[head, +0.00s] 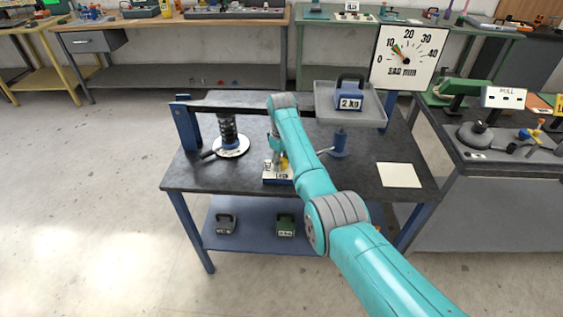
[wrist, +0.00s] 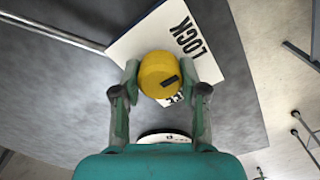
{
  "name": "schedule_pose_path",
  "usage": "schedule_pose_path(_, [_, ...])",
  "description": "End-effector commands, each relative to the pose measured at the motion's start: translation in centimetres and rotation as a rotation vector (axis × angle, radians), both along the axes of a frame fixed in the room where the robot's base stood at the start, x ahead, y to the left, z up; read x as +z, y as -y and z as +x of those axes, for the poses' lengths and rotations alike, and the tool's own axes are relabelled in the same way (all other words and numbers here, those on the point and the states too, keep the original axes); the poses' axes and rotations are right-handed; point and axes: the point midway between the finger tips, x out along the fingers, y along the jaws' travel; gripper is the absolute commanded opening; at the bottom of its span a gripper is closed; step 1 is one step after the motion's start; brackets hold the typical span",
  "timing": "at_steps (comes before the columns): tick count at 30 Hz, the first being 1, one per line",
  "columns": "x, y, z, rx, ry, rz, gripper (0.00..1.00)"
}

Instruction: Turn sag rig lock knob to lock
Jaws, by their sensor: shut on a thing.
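The lock knob (wrist: 160,74) is a round yellow knob with a dark mark on its top. It stands on a white plate (wrist: 135,50) printed LOCK, with more lettering partly hidden below the knob. My gripper (wrist: 163,85) has a finger on each side of the knob and is shut on it. In the head view the yellow knob (head: 284,164) and its base (head: 278,179) are partly hidden by my arm, at the front middle of the dark sag rig table (head: 215,180).
A black coil spring (head: 227,128) stands on a white disc at left, under a beam. A 2 KG weight (head: 349,95) sits on a raised grey tray (head: 373,117). Behind is a SAG MM dial (head: 405,55). Two weights lie on the lower shelf (head: 255,238).

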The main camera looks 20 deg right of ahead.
Motion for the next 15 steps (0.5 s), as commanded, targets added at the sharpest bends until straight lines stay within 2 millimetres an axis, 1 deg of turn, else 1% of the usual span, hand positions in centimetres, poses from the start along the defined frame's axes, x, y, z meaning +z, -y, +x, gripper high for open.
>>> schedule_pose_path(14, [-0.05,0.0,0.0,0.012,0.0,0.0,0.08])
schedule_pose_path(15, [-0.05,0.0,0.0,0.012,0.0,0.0,0.53])
